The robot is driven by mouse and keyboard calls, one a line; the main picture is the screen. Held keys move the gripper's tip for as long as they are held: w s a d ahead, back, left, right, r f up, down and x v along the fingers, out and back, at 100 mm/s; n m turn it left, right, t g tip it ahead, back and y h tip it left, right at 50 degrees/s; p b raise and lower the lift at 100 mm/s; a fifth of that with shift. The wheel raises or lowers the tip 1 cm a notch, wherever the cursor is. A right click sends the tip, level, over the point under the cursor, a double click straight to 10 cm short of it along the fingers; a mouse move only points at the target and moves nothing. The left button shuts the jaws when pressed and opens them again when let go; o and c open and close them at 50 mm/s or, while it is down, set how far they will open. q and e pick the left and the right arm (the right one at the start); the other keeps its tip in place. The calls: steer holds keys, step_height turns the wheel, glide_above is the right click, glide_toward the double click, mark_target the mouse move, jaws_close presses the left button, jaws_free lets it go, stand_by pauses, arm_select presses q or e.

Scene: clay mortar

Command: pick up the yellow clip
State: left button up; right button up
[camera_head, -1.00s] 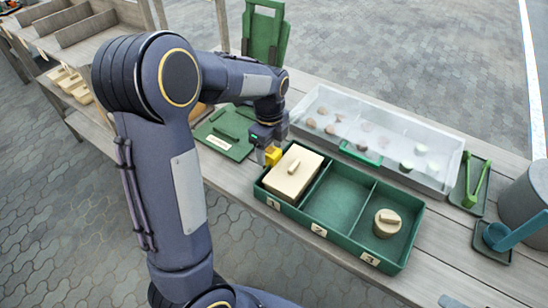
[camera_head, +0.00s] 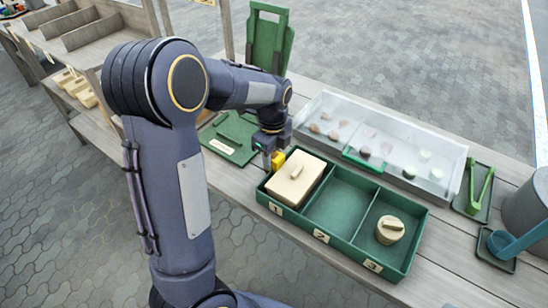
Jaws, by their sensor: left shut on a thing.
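The yellow clip (camera_head: 278,159) is a small block at the far left corner of the green compartment tray (camera_head: 337,239). My left gripper (camera_head: 270,156) is shut on it, just beside the cream lidded box in compartment 1. My arm hides part of the gripper and the area behind it. I cannot tell whether the clip still touches the surface below. My right gripper is not in view.
The cream box (camera_head: 297,180) fills compartment 1, compartment 2 is empty, and a round lidded pot (camera_head: 390,230) stands in compartment 3. A clear case (camera_head: 325,104) with several pieces lies behind. A green board (camera_head: 232,150) lies left; green tongs (camera_head: 480,188) lie right.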

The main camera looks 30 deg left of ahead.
mark_target(273, 155)
arm_select(q)
steer(key=shift+r, duration=0.35)
step_height(273, 155, up, 2)
steer(key=shift+r, duration=0.25)
steer(key=s+d+r+p, duration=0.5)
steer(key=s+d+r, duration=0.3)
steer(key=s+r, duration=0.3)
step_height(273, 155, up, 3)
steer(key=shift+s+r, duration=0.1)
steer(key=shift+s, duration=0.1)
